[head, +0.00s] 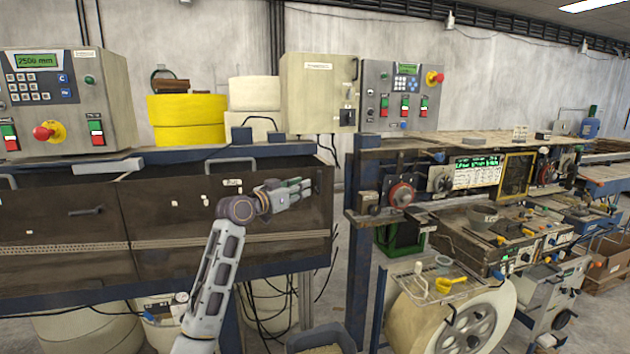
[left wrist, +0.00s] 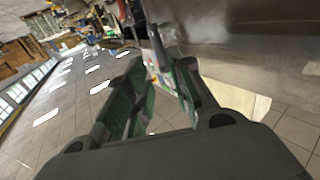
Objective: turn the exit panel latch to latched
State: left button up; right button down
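A dark brown panel (head: 230,221) with a small white label fills the front of the machine at centre left. My left gripper (head: 304,187) is in front of this panel's upper right part, beside a dark upright latch piece (head: 317,181). In the left wrist view the green-padded fingers (left wrist: 157,88) stand apart, and a dark narrow lever (left wrist: 157,44) shows between or just beyond their tips. I cannot tell whether they touch it. The gripper partly hides the latch area in the head view. My right gripper is not in view.
A second brown panel (head: 60,226) with a dark latch handle (head: 85,211) is at left. A blue rail (head: 240,151) with a grey handle runs above the panels. At right stands a blue post (head: 360,255) and a bench with a red knob (head: 401,195).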

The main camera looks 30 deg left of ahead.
aim_at(317, 181)
pick_arm(q)
jog(key=shift+w+d+p, duration=0.2)
jog(key=shift+w+p, duration=0.4)
jog(key=shift+w, duration=1.25)
jog(key=shift+w+d+p, duration=0.2)
jog(key=shift+w+p, duration=0.35)
jog(key=shift+w, duration=1.3)
grip_shut()
